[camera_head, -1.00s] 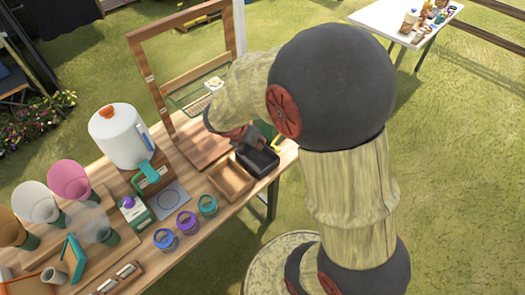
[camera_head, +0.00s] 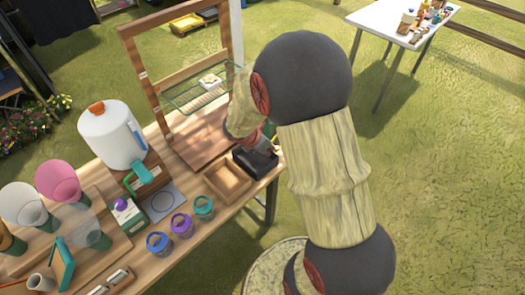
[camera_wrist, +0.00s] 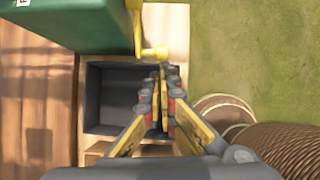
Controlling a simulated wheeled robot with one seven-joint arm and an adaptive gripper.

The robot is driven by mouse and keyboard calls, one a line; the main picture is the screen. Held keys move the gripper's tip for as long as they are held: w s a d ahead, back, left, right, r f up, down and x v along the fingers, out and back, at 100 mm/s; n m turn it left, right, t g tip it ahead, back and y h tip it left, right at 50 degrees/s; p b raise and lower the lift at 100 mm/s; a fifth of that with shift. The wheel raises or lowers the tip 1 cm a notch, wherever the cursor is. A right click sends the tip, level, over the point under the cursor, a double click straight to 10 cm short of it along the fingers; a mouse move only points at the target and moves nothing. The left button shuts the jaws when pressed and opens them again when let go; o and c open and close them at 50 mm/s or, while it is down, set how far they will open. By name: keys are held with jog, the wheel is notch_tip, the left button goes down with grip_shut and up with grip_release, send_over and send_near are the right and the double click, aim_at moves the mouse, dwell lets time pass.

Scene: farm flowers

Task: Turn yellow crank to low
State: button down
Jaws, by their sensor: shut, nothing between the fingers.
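The yellow crank (camera_wrist: 138,35) shows in the wrist view on the right side of a green box (camera_wrist: 70,25). Its arm runs down the picture and ends in a small knob (camera_wrist: 156,53) pointing right. My gripper (camera_wrist: 160,72) is shut and empty, its fingertips just below the knob; I cannot tell whether they touch it. In the head view my gripper (camera_head: 262,146) is partly hidden by my wrist, over the black tray (camera_head: 251,163) at the table's right end. The crank cannot be made out there. No low mark is readable.
The black tray (camera_wrist: 100,118) lies under my fingers. A wooden tray (camera_head: 228,184), several small jars and a white dispenser (camera_head: 112,137) stand to the left. A wooden frame with a wire rack (camera_head: 197,95) stands behind. Grass lies right of the table.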

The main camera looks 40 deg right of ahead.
jog(key=shift+w+d+f, duration=0.15)
jog(key=shift+d+f, duration=0.45)
jog(key=shift+d, duration=0.1)
jog(key=shift+d+f+b, duration=0.1)
jog(key=shift+f+b, duration=0.25)
jog(key=shift+f, duration=0.3)
jog(key=shift+r, duration=0.1)
